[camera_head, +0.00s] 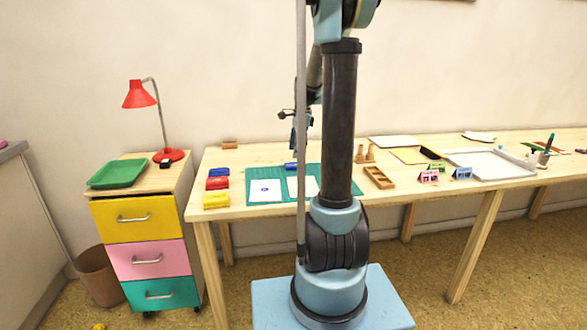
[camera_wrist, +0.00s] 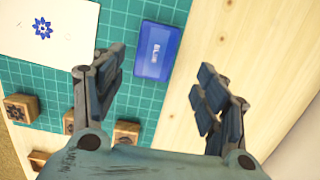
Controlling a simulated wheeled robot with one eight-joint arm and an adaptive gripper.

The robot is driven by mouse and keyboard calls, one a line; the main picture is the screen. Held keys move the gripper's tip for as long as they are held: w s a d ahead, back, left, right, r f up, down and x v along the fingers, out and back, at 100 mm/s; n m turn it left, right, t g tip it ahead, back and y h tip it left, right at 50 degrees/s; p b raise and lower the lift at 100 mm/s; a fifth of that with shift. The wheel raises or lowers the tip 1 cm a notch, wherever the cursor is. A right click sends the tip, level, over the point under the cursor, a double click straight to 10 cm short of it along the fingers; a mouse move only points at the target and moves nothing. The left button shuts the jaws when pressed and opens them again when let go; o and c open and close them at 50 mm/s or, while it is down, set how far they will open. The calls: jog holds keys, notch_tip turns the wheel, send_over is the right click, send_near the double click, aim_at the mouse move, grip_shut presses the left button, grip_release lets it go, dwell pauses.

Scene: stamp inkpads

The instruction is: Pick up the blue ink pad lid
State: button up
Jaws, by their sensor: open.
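A blue rectangular piece with white lettering, the blue ink pad lid (camera_wrist: 157,50), lies on the far edge of the green cutting mat in the wrist view. A small blue piece (camera_head: 290,166) at the mat's back edge in the head view appears to be the same one, partly hidden by my arm. Another blue pad (camera_head: 219,172) lies at the table's left; I cannot tell whether it has a lid. My gripper (camera_wrist: 160,77) is open and empty. Its fingers point toward the lid, one on each side in the picture, with no visible contact.
A red pad (camera_head: 217,183) and a yellow pad (camera_head: 216,200) lie left of the green mat (camera_head: 258,197). A white card with a blue flower print (camera_wrist: 42,30) is left of the lid. Wooden stamps (camera_wrist: 20,107) stand near the gripper. Bare wood (camera_wrist: 235,50) lies right of the lid.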

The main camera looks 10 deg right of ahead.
aim_at(295, 164)
jog(key=shift+s+a+f, duration=0.1)
jog(key=shift+a+f, duration=0.05)
jog(key=shift+f, duration=0.7)
jog(key=shift+s+a+f, duration=0.1)
jog(key=shift+a+f, duration=0.05)
jog(key=shift+f, duration=0.7)
jog(key=shift+s+a+f, duration=0.1)
jog(key=shift+a+f, duration=0.05)
jog(key=shift+f, duration=0.7)
jog(key=c, duration=0.9)
